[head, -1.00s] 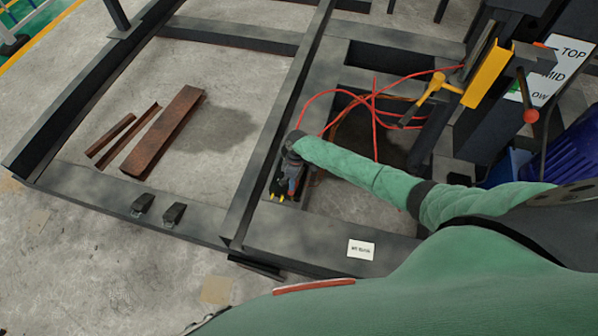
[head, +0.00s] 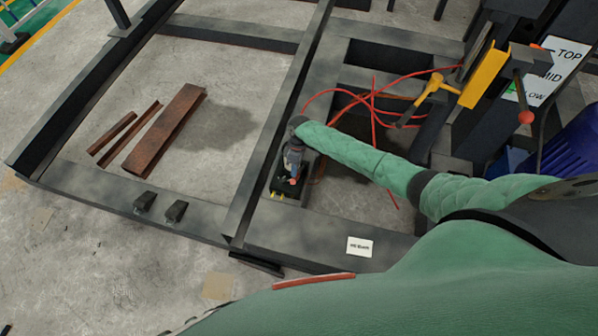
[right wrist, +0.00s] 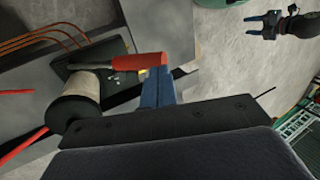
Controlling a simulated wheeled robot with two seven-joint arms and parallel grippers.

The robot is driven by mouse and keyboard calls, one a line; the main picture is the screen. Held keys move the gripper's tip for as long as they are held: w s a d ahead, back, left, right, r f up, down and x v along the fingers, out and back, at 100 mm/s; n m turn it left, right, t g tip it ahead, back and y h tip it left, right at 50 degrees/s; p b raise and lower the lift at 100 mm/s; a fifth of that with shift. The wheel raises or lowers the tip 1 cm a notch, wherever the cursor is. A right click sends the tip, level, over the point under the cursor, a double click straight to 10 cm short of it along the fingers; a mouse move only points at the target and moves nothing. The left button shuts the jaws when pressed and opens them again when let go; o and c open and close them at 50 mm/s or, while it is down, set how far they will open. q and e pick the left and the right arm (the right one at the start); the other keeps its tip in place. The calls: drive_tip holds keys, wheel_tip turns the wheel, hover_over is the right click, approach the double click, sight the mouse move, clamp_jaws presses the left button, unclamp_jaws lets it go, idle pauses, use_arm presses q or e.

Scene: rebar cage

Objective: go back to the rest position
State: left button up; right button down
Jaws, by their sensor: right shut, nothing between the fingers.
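My right gripper (head: 292,168) is at the end of the green-sleeved arm that comes in from the right. It is above a small black tray (head: 283,188) at the frame's inner corner. In the right wrist view its blue fingers (right wrist: 157,86) are together and empty, close to a red-handled tool (right wrist: 138,62) lying over the tray. A pale spool with black ends (right wrist: 82,100) stands beside the tool. My left gripper (right wrist: 256,26) shows at the top right of the right wrist view, its blue tips apart, over bare floor.
A dark steel frame (head: 110,208) surrounds the area. Rusty channels (head: 165,130) lie on the floor inside it. Red cables (head: 373,120) cross the bay beyond my arm. A yellow bracket (head: 483,75) and a red-knobbed lever (head: 526,117) stand at the right.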

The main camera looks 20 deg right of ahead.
idle(0.3)
drive_tip(key=s+a+r+m+t, duration=0.1)
drive_tip(key=s+a+r+t, duration=0.1)
drive_tip(key=s+a+r, duration=0.45)
drive_tip(key=s+a+r+m+t, duration=0.1)
drive_tip(key=s+a, duration=0.3)
drive_tip(key=s, duration=0.5)
drive_tip(key=s+d+r+m+t+h, duration=0.15)
drive_tip(key=s+d+r+m, duration=0.25)
drive_tip(key=s+d+r, duration=0.5)
drive_tip(key=s+d+r+m+t+h, duration=0.1)
drive_tip(key=s+d+r+m+t, duration=0.25)
drive_tip(key=s+r, duration=0.55)
drive_tip(key=w+f+g+b, duration=0.2)
drive_tip(key=w+f+b, duration=0.1)
drive_tip(key=f, duration=2.6)
use_arm(q)
drive_tip(key=shift+w+d+r+b, duration=0.65)
drive_tip(key=shift+w+d+b, duration=0.25)
drive_tip(key=shift+w+b, duration=0.15)
use_arm(e)
drive_tip(key=s+f, duration=0.4)
drive_tip(key=f, duration=0.7)
drive_tip(key=s+a+f, duration=0.1)
drive_tip(key=s+f, duration=0.2)
drive_tip(key=f, duration=0.9)
drive_tip(key=shift+s, duration=0.35)
